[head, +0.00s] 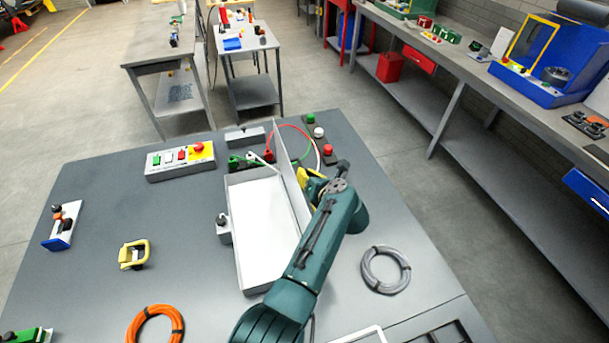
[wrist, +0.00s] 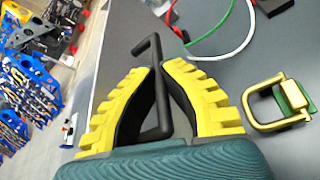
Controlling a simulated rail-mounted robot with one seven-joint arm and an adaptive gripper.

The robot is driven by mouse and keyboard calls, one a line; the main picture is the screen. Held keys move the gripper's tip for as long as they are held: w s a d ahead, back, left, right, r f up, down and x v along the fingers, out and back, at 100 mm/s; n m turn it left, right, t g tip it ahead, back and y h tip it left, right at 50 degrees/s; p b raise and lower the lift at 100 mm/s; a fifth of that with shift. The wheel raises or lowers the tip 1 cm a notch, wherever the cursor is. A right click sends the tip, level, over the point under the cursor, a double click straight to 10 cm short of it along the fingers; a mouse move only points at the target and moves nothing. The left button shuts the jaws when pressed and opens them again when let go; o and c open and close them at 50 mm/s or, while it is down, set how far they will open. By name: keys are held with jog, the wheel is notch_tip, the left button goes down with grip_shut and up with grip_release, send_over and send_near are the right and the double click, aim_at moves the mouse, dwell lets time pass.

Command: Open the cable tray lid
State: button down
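The cable tray (head: 262,240) is a long, shallow box with a white interior, lying on the grey workbench in the head view. Its lid (head: 282,165) is a thin grey panel standing steeply along the tray's right side, so the tray is uncovered. My gripper (head: 303,177) is at the lid's right face, partly hidden by my arm. In the wrist view, the yellow fingers close around a black bar handle (wrist: 149,46) on the grey lid (wrist: 122,40). The fingertips meet at the bar, with part of the handle showing between the fingers.
A button box (head: 181,160) stands behind the tray on the left. Red and green cables and a button strip (head: 318,135) lie behind the lid. A grey cable coil (head: 386,270) is right of my arm, an orange coil (head: 155,325) front left, and a yellow clamp (head: 134,254) left.

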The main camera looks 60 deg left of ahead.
jog(key=shift+w+r, duration=0.25)
jog(key=c, duration=1.4)
grip_release()
jog(key=shift+c, duration=0.2)
jog(key=shift+o, duration=0.2)
jog(key=shift+f, duration=0.15)
jog(key=v, duration=1.2)
jog(key=shift+s, duration=0.1)
